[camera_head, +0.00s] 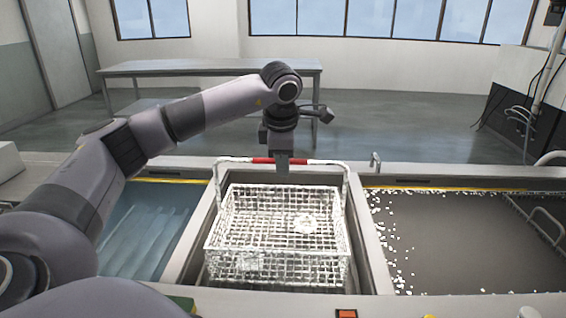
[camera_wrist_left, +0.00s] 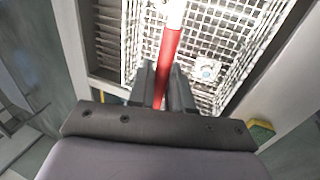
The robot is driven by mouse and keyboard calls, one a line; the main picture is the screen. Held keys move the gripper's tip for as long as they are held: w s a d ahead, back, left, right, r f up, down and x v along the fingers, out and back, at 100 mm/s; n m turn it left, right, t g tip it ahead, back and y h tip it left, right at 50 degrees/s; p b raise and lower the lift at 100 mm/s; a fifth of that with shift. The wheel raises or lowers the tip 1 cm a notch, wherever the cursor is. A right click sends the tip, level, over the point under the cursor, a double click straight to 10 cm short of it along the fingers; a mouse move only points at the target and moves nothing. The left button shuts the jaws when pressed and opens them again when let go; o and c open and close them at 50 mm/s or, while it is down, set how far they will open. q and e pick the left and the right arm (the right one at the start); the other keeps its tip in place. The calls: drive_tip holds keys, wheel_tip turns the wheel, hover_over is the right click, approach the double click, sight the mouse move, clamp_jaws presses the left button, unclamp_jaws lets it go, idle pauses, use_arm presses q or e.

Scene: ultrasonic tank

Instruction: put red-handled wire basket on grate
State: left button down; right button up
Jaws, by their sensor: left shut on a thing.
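The white wire basket (camera_head: 277,235) is level in the middle bay, with a small pale part inside it. Its tall handle has a red grip (camera_head: 263,160) at the top. My left gripper (camera_head: 282,166) points down over the far side of the basket and is shut on the red grip. In the left wrist view the red grip (camera_wrist_left: 168,55) runs between the fingers (camera_wrist_left: 162,88). Dark slats, apparently the grate (camera_wrist_left: 108,30), show beside the basket there. Whether the basket rests on the grate or hangs just above it, I cannot tell. My right gripper is out of view.
A tank of blue liquid (camera_head: 150,225) lies left of the bay. A dark tank (camera_head: 470,245) with white foam bits along its edge lies right. Metal rims (camera_head: 370,250) separate the bays closely around the basket. A grey table (camera_head: 200,67) stands behind.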

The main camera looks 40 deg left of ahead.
use_arm(q)
drive_tip(key=c, duration=1)
unclamp_jaws()
drive_tip(key=shift+f, duration=0.15)
drive_tip(key=shift+c, duration=0.2)
drive_tip(key=v, duration=1.2)
